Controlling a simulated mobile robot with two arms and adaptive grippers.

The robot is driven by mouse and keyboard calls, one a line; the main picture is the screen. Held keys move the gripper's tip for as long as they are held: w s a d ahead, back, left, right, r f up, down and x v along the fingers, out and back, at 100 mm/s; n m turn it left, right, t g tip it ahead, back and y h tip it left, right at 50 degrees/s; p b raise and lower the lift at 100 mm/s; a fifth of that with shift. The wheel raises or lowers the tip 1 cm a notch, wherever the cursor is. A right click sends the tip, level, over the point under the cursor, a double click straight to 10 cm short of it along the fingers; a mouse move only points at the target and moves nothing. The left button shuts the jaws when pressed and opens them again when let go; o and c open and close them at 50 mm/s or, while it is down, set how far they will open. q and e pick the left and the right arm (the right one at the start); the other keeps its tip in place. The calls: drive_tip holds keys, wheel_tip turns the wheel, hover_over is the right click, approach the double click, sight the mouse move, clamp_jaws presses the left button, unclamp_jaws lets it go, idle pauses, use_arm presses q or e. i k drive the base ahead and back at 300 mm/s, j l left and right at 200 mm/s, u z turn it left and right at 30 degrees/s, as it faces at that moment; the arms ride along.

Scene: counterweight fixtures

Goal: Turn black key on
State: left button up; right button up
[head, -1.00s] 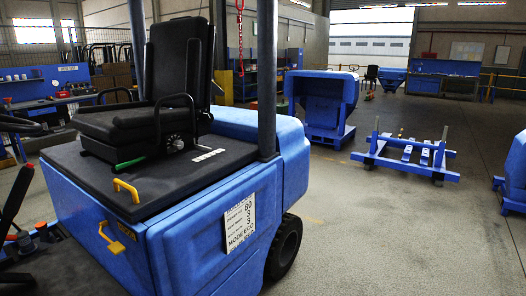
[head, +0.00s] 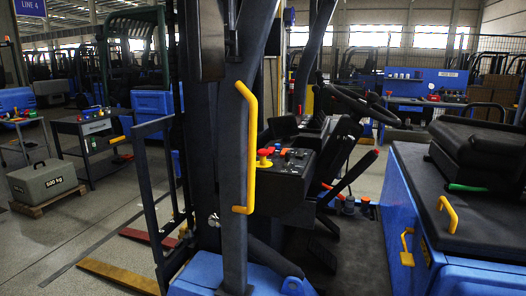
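A dark control panel (head: 283,187) stands in the cab of a blue forklift, right of the middle in the head view. On its top are a red mushroom button (head: 265,153) on a yellow base, and several small red and pale controls. A black key cannot be made out among them; it is too small or dark to tell. Neither of my grippers is in view.
A blue cab post (head: 234,150) with a yellow handrail (head: 251,150) stands before the panel's left side. The seat (head: 476,150) is at right. Forks (head: 115,275) lie low at left. A 500 kg weight (head: 43,182) rests on a pallet. Grey floor lies between.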

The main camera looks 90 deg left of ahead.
sight(288, 153)
drive_tip(key=u, duration=1.9)
